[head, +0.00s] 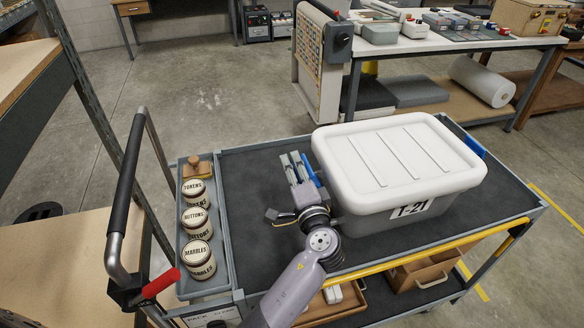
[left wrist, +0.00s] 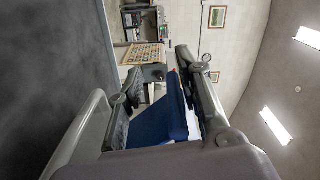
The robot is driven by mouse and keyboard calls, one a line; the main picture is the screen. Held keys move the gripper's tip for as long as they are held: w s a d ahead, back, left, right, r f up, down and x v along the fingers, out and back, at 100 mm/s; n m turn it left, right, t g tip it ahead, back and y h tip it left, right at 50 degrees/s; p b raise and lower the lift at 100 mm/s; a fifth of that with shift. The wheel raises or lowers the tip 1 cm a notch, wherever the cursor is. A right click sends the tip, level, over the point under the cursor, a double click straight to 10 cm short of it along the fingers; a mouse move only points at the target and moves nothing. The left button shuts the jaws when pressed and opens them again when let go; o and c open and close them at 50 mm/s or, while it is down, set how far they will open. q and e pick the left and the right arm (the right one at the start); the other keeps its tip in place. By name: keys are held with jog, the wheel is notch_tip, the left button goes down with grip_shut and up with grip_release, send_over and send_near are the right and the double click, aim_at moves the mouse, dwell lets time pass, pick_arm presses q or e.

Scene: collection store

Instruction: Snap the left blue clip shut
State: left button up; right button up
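A grey tub (head: 390,232) with a white lid (head: 400,155) and a T-21 label stands on the cart. The left blue clip (head: 313,172) shows as a narrow, slanting strip at the tub's left end, partly hidden by my left gripper (head: 295,160). In the left wrist view the blue clip (left wrist: 170,112) lies between the spread fingers of this gripper (left wrist: 160,66), nearer the right-hand finger. I cannot tell whether they touch. The right blue clip (head: 474,146) juts outward at the tub's right end. My right gripper is not in view.
A grey tray (head: 213,283) at the cart's left end holds jars marked tokens (head: 195,192), buttons (head: 195,218) and marbles (head: 198,252), and a wooden-handled stamp (head: 195,168). Dark mat (head: 250,215) is bare left of my gripper. A black push handle (head: 126,180) rises at left.

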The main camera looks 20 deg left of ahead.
aim_at(312, 176)
pick_arm(q)
jog(key=shift+o, duration=1.2)
jog(key=shift+r, duration=0.1)
jog(key=shift+a, duration=0.1)
jog(key=v, duration=0.7)
jog(key=shift+s+d, duration=0.2)
jog(key=shift+c, duration=0.3)
